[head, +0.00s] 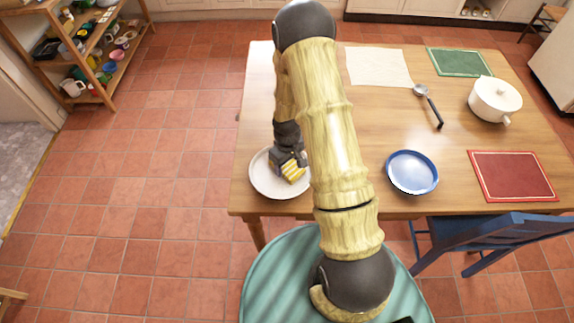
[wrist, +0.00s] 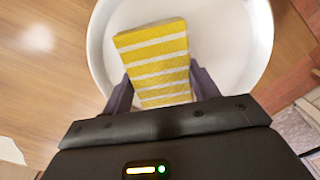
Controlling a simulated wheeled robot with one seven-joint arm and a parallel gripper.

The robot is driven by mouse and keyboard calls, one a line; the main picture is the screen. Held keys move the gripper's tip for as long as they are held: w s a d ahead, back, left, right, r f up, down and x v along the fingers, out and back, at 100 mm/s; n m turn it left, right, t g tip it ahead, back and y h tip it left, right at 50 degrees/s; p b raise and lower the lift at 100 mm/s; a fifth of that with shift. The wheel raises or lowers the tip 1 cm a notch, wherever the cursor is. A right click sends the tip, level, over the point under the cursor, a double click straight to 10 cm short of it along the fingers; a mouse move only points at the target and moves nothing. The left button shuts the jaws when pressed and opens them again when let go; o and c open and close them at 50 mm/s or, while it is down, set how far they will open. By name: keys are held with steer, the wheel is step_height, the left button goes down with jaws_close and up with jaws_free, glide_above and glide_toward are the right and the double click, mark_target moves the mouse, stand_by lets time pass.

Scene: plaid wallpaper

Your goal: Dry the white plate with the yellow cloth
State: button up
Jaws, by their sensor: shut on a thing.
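The white plate (head: 265,182) lies on the left front part of the wooden table, close to its edge. It fills much of the wrist view (wrist: 232,42). The yellow cloth (head: 293,173) has white stripes and looks like a folded block. In the wrist view the cloth (wrist: 155,55) sits between my two fingers, over the plate. My gripper (head: 288,160) is shut on the cloth, low above the plate. I cannot tell whether the cloth touches the plate's surface.
A blue plate (head: 412,172) lies right of my arm on the table (head: 400,125). Further right are a red mat (head: 512,176), a white pot (head: 494,98), a ladle (head: 430,106) and a green mat (head: 459,62). A pale cloth (head: 379,67) lies at the back. A blue chair (head: 495,240) stands at the front right.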

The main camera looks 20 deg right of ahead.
steer(key=shift+w+a, duration=0.85)
step_height(320, 180, up, 8)
steer(key=p, duration=0.5)
steer(key=shift+f+p, duration=0.15)
steer(key=shift+p, duration=0.2)
steer(key=shift+f, duration=0.15)
